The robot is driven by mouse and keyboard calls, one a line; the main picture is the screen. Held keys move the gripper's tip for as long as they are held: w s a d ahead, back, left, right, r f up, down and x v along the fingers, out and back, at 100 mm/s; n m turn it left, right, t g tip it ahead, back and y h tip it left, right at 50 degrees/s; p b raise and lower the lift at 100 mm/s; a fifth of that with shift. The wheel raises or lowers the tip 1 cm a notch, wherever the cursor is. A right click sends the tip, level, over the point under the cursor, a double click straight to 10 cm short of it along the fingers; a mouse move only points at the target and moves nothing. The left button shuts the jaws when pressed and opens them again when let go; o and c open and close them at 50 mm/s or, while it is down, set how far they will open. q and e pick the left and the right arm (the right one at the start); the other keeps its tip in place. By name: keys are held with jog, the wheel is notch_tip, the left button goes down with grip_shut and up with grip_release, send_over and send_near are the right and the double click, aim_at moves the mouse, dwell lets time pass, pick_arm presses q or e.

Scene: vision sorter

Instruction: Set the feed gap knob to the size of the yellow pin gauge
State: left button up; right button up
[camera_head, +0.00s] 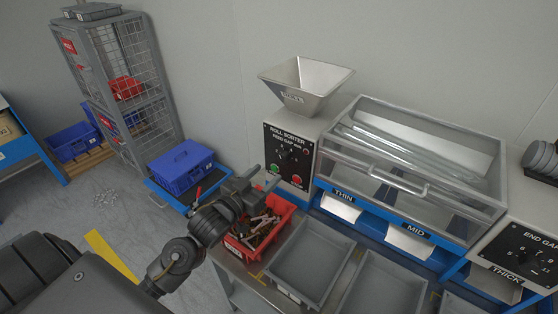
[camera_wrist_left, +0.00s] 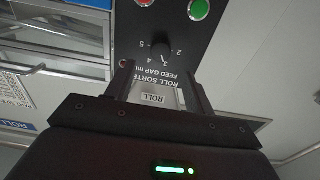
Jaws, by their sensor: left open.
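The feed gap knob (camera_head: 286,155) is a small black knob on the black front panel (camera_head: 299,143) of the roll sorter. In the left wrist view the knob (camera_wrist_left: 160,49) shows upside down, with 2, 4 and 5 legible around it; its exact setting is too small to read. My left gripper (camera_head: 264,177) is open and empty in front of the panel, below the knob in the head view. In the wrist view its fingers (camera_wrist_left: 159,75) frame the panel lettering, apart from the knob. I cannot make out a yellow pin gauge. My right gripper is out of view.
A red bin (camera_head: 287,208) of mixed parts sits beneath my left gripper. Red and green buttons (camera_wrist_left: 201,9) are near the knob. Grey trays (camera_head: 308,254) stand to the right, below the clear-covered sorter (camera_head: 412,164). A second dial (camera_head: 527,258) is at far right.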

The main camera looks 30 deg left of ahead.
aim_at(282, 160)
pick_arm(q)
jog(key=w, duration=0.6)
jog(key=shift+d+p, duration=0.35)
jog(key=shift+p, duration=0.05)
jog(key=shift+w+d, duration=0.15)
jog(key=shift+w, duration=0.45)
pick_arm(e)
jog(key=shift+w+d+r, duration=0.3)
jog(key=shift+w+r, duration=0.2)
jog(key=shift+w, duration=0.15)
pick_arm(q)
jog(key=shift+c, duration=0.2)
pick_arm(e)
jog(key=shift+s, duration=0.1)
pick_arm(q)
jog(key=c, duration=0.9)
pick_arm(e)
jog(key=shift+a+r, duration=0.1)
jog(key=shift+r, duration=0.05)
